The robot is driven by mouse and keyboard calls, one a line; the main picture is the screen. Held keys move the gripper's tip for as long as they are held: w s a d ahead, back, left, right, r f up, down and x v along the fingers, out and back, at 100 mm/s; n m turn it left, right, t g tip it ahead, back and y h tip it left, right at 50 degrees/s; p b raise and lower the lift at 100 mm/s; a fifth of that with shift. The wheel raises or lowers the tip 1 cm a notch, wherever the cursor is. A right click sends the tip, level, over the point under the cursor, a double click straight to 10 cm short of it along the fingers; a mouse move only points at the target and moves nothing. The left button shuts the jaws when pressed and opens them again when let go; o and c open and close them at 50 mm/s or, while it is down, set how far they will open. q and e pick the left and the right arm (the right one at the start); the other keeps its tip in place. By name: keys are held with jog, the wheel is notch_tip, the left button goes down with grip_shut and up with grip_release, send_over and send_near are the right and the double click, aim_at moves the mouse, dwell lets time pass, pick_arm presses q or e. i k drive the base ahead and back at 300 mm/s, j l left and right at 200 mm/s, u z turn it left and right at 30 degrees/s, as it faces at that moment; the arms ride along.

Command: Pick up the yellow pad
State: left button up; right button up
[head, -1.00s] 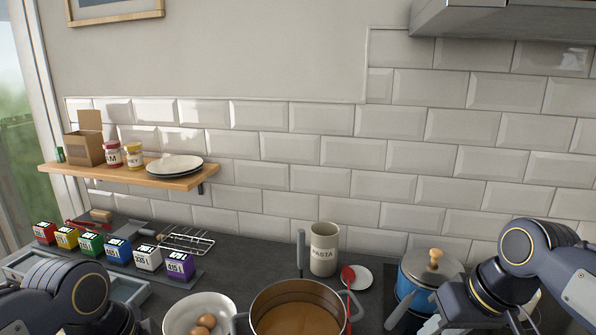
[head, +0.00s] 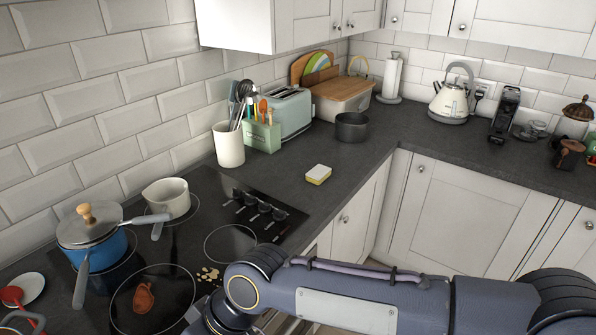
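The yellow pad (head: 318,174) lies flat on the dark worktop in the head view, right of the hob. It is a small block with a pale top and a yellow lower side. Nothing touches it. My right arm crosses the lower part of the head view, nearer to me than the pad. Its gripper is below the picture's bottom edge or hidden by the arm. My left arm and gripper are not in the head view.
The black hob (head: 210,235) holds a blue pot (head: 92,245) and a cream saucepan (head: 168,198). A utensil jar (head: 228,145), toaster (head: 284,110) and dark bowl (head: 351,127) stand behind the pad. A kettle (head: 450,100) stands farther right. The worktop around the pad is clear.

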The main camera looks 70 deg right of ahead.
aim_at(317, 176)
jog(key=j+z, duration=0.1)
jog(key=z, duration=2.3)
jog(key=k+u, duration=0.25)
jog(key=k, duration=0.4)
jog(key=u, duration=0.4)
jog(key=i+l+u, duration=0.1)
jog(key=u, duration=0.75)
jog(key=l+u, duration=0.1)
jog(key=u, duration=0.3)
jog(key=l+u, duration=0.1)
jog(key=u, duration=0.35)
jog(key=l, duration=2.05)
jog(key=l+u, duration=0.1)
jog(key=l, duration=1.95)
jog(key=k, duration=0.1)
